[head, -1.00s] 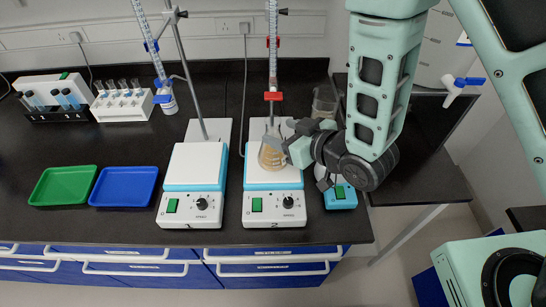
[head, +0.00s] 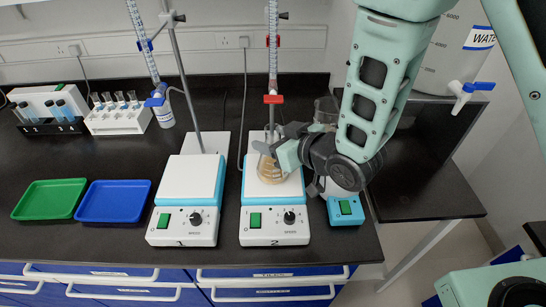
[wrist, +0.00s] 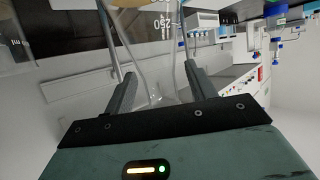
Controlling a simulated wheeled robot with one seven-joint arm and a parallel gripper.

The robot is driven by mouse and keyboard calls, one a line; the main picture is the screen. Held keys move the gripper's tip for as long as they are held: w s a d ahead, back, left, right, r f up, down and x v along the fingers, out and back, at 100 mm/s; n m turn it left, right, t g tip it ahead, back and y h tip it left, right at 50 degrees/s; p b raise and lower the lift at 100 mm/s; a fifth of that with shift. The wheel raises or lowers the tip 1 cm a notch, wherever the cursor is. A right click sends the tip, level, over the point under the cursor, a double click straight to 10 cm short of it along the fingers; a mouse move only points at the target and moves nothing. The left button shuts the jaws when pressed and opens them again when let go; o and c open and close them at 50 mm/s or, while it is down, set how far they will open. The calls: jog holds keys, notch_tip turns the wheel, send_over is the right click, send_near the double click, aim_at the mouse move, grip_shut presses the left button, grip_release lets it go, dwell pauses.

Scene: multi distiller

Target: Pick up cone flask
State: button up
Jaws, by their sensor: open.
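The cone flask (head: 268,172) holds a tan liquid and stands on the white top of hot plate 2 (head: 256,192), under a burette (head: 273,50) with a red clamp. My gripper (head: 275,148) reaches in from the right at the flask's upper part. In the wrist view the flask's clear glass (wrist: 155,75) lies between the two dark fingers of my gripper (wrist: 158,85), with the tan liquid at the top edge. The fingers are apart, one on each side of the glass. I cannot tell whether either finger touches it.
Hot plate 1 (head: 190,178) and its metal stand (head: 182,75) are to the left. A blue-based device (head: 346,210) and a beaker (head: 326,108) are close to my arm. Green (head: 50,199) and blue (head: 114,201) trays lie left, with tube racks (head: 118,118) behind. A water tank (head: 455,45) is at right.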

jog(key=shift+x, duration=1.1)
grip_shut()
jog(key=shift+w+r, duration=0.1)
jog(key=shift+r, duration=0.1)
